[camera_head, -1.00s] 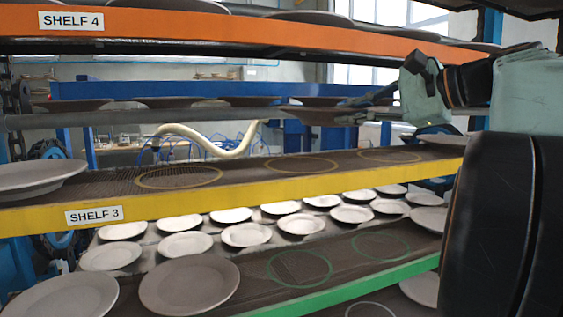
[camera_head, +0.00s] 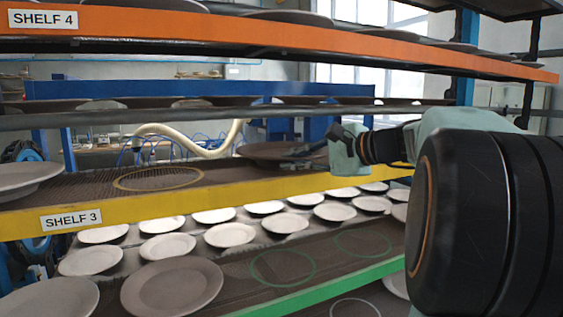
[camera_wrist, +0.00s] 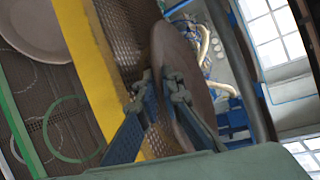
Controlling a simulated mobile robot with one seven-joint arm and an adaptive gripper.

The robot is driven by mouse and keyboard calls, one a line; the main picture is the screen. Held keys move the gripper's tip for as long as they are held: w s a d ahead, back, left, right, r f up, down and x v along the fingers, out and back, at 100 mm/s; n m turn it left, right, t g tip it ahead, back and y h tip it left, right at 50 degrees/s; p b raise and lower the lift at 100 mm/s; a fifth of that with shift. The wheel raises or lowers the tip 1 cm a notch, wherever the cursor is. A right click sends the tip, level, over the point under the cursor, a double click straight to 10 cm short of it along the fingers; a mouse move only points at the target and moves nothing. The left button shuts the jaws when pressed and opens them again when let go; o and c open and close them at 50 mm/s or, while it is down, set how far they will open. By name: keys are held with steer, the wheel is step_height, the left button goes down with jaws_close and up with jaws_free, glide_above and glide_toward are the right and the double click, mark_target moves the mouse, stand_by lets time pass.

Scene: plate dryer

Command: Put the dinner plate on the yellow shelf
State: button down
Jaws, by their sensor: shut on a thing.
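The yellow shelf (camera_head: 215,197), labelled SHELF 3, has a dark mesh deck with yellow rings. The dinner plate (camera_head: 262,150) is brownish grey and lies roughly level over the deck, right of the visible yellow ring (camera_head: 158,178). I cannot tell whether it touches the mesh. My gripper (camera_head: 305,158) is shut on the plate's right edge. In the wrist view, the blue fingers of my gripper (camera_wrist: 163,88) pinch the rim of the plate (camera_wrist: 182,68), beside the yellow shelf edge (camera_wrist: 92,65). The deck under the plate is hidden.
A pale plate (camera_head: 22,177) stands at the shelf's left end. The orange shelf (camera_head: 270,34), SHELF 4, runs above with plates on it. The green-edged shelf (camera_head: 325,283) below holds plates at its left. Several pale plates lie lower behind.

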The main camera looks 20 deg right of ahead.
steer(key=shift+a, duration=0.1)
steer(key=c, duration=2.4)
jaws_free()
steer(key=shift+f, duration=0.1)
steer(key=shift+s, duration=0.1)
steer(key=b+v, duration=0.1)
steer(key=v, duration=1.1)
